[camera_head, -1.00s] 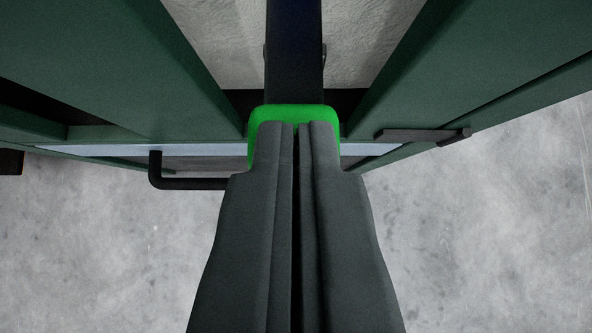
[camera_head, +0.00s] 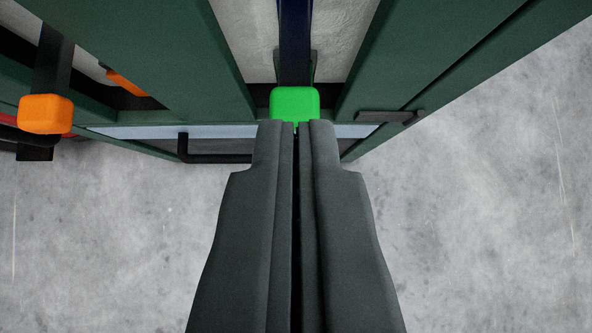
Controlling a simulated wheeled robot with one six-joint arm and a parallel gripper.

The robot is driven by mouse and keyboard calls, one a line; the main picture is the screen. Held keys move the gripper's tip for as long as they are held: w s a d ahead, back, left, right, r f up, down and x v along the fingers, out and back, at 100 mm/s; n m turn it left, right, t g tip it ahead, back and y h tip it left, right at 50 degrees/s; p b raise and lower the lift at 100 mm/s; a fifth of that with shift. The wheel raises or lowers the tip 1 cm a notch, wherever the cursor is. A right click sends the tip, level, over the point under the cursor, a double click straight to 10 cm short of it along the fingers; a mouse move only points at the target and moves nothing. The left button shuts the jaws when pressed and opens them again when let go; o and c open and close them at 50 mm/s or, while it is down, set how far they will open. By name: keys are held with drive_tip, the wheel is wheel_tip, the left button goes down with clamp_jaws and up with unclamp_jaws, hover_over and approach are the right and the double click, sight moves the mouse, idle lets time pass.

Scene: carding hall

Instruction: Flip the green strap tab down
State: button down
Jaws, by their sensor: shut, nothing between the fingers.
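The green strap tab (camera_head: 295,102) is a bright, rounded block at the end of a dark strap or lever (camera_head: 295,45), at top centre. My gripper (camera_head: 296,127) is shut and empty, with its two dark fingers side by side. The fingertips overlap the lower edge of the tab in the picture and hide part of it. I cannot tell whether they touch it.
Dark green frame panels (camera_head: 190,60) flank the strap on both sides. A black bar handle (camera_head: 212,157) juts out at left and a dark latch bar (camera_head: 388,116) at right. An orange tab (camera_head: 45,114) is at far left. Grey floor (camera_head: 480,230) is open below.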

drive_tip(key=shift+v, duration=2.1)
